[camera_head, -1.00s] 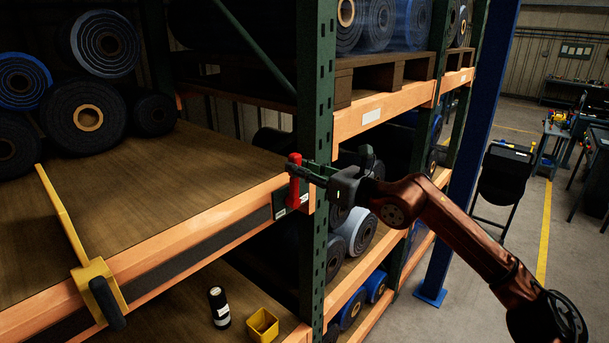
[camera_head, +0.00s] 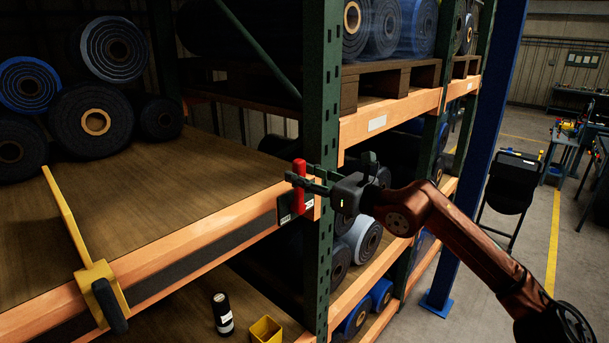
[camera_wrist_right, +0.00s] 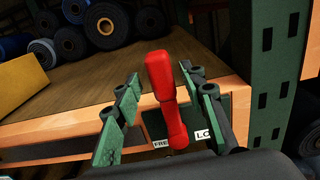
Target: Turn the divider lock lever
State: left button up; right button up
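The red lock lever (camera_head: 300,187) stands roughly upright on a dark green plate (camera_head: 286,212) at the right end of the shelf's front beam. It also shows in the right wrist view (camera_wrist_right: 162,95), above labels reading "FREE" at left and "LO…", partly hidden, at right. My right gripper (camera_head: 297,178) is at the lever with its fingers spread. In the wrist view the lever stands between the two green fingers, with a visible gap on each side. A yellow divider bar (camera_head: 66,215) with a black handle sits on the shelf further left. My left gripper is out of view.
A green rack upright (camera_head: 318,240) stands just right of the lever. Black and blue rolls lie at the back of the wooden shelf (camera_head: 170,180). A black bottle (camera_head: 222,314) and a yellow bin (camera_head: 265,330) sit on the lower shelf.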

jog(key=shift+d+r, duration=0.1)
jog(key=shift+d, duration=0.05)
jog(key=v, duration=1.1)
jog(key=shift+s+d, duration=0.2)
jog(key=shift+s, duration=0.15)
